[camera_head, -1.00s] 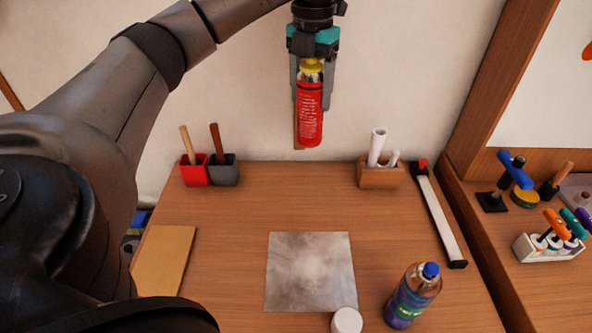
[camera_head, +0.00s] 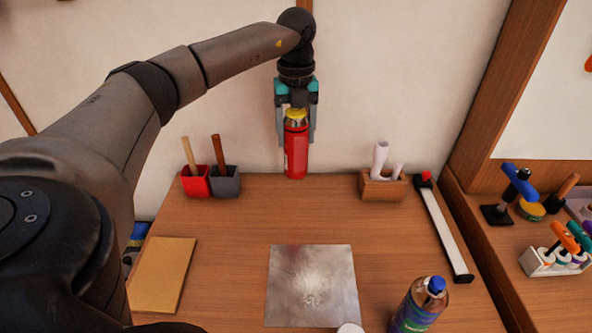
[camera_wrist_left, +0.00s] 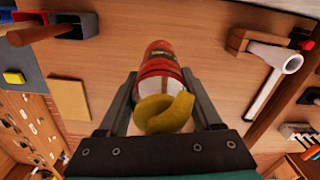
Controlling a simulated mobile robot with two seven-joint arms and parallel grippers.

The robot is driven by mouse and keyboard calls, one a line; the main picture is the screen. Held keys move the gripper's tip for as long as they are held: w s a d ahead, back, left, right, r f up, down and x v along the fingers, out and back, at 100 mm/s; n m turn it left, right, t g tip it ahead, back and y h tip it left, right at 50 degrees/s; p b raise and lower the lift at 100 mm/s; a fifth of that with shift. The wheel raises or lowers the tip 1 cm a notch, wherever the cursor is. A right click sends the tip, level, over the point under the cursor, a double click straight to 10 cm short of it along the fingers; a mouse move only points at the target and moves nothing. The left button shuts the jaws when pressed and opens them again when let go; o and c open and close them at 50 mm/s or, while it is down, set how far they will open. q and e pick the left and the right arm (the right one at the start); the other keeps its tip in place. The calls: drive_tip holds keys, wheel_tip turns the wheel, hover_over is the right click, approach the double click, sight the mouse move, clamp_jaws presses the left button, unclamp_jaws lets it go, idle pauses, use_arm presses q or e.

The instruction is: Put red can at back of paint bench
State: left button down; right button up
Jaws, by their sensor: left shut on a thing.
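The red can (camera_head: 296,152) with a yellow top is upright at the back edge of the wooden paint bench (camera_head: 225,270), near the wall. Its base appears at or just above the bench top; I cannot tell if it touches. My left gripper (camera_head: 296,125) points down and is shut on the can near its top. In the left wrist view the can (camera_wrist_left: 158,62) sits between the two fingers, yellow cap nearest the camera. My right gripper is not in view.
Red and grey cups (camera_head: 196,184) with handles stand left of the can. A wooden holder (camera_head: 383,186) with white rolls stands right. Bench around the can is clear.

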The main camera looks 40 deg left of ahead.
sight(296, 167)
use_arm(q)
wheel_tip(296, 167, down, 9)
drive_tip(key=shift+f+b, duration=0.15)
drive_tip(key=shift+b, duration=0.3)
drive_tip(key=shift+f, duration=0.1)
drive_tip(key=shift+c, duration=0.3)
unclamp_jaws()
wheel_tip(296, 167, up, 12)
drive_tip(key=shift+r+p, duration=0.1)
drive_tip(key=shift+p, duration=0.65)
